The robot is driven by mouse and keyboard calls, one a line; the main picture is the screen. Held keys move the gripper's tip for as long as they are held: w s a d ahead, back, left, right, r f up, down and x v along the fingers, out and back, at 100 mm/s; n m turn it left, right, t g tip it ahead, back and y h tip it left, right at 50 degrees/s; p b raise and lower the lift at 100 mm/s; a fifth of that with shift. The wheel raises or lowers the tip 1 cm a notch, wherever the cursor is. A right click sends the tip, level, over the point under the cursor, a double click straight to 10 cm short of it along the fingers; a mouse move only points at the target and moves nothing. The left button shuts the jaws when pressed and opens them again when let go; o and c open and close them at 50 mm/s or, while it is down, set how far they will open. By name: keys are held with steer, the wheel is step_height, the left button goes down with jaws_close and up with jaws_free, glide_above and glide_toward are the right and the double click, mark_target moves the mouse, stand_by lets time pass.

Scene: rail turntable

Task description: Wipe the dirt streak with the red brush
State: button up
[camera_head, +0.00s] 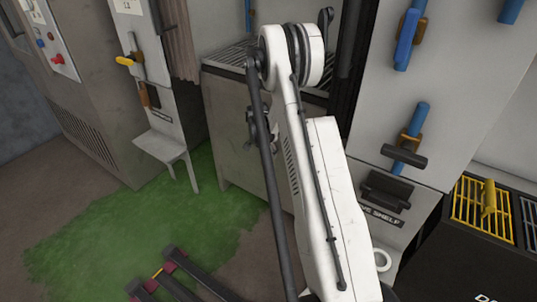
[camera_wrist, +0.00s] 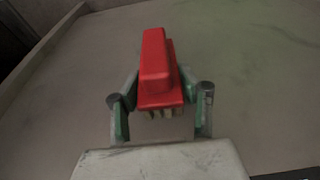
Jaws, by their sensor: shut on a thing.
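In the wrist view, the red brush (camera_wrist: 155,65) has a block-like red body with pale bristles at its near lower end. My gripper (camera_wrist: 161,100) is shut on it, with one greenish finger on each side. The brush is over a broad grey-beige surface (camera_wrist: 60,120); I cannot tell whether it touches it. A faint greenish tint shows on the surface at the upper right. I cannot clearly make out a dirt streak in either view.
A grey cabinet (camera_head: 238,130) stands behind my arm. A tall white cabinet with blue handles (camera_head: 408,40) is at the right, beside a dark bin with a yellow grille (camera_head: 470,215). A small pale ledge (camera_head: 160,143) projects at the left. Green marking (camera_head: 130,235) covers the floor there.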

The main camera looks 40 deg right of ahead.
steer(key=s+d, duration=0.2)
steer(key=s, duration=0.5)
steer(key=shift+d+b, duration=0.2)
steer(key=shift+b, duration=0.2)
stand_by(0.4)
steer(key=shift+r, duration=0.1)
steer(key=shift+s, duration=0.1)
steer(key=s+a, duration=0.1)
steer(key=a, duration=0.5)
steer(key=shift+s, duration=0.15)
steer(key=shift+a, duration=0.1)
steer(key=a, duration=0.2)
steer(key=shift+s+a, duration=0.35)
steer(key=shift+s, duration=0.05)
stand_by(0.8)
